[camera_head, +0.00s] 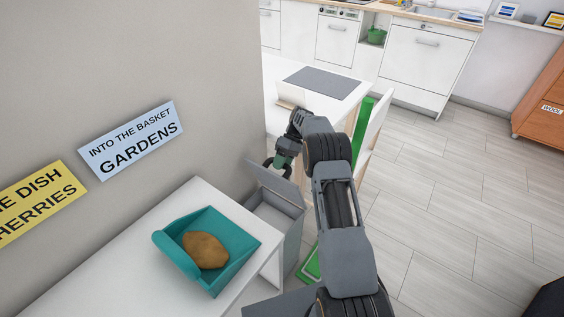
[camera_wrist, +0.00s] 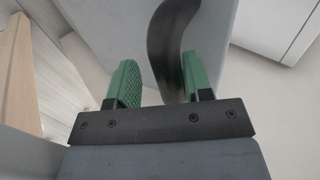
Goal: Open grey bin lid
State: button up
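The grey bin (camera_head: 291,222) stands between the white table and the wall end. Its grey lid (camera_head: 276,183) is tilted up at an angle, and part of the bin's pale inside shows below it. My gripper (camera_head: 281,160) is at the lid's upper edge, by a dark curved handle (camera_head: 268,163). In the wrist view, the green fingers of my gripper (camera_wrist: 160,82) are apart, with the dark handle (camera_wrist: 168,45) between them. The handle lies close to the right finger, with a gap to the left one. Whether it touches the right finger is unclear.
A white table (camera_head: 130,262) at front left bears a teal dustpan-like tray (camera_head: 227,277) with a brown lump. A white counter (camera_head: 355,105) with a grey mat is behind the bin. A green-and-white panel (camera_head: 362,130) stands beside my arm. The tiled floor (camera_head: 450,210) at right is clear.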

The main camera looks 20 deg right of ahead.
jog(key=shift+o, duration=0.3)
jog(key=shift+w+r, duration=0.1)
jog(key=shift+r, duration=0.1)
jog(key=shift+r, duration=0.1)
jog(key=p+v, duration=0.1)
jog(key=v, duration=0.6)
jog(key=shift+d, duration=0.1)
jog(key=shift+d, duration=0.1)
dwell(0.3)
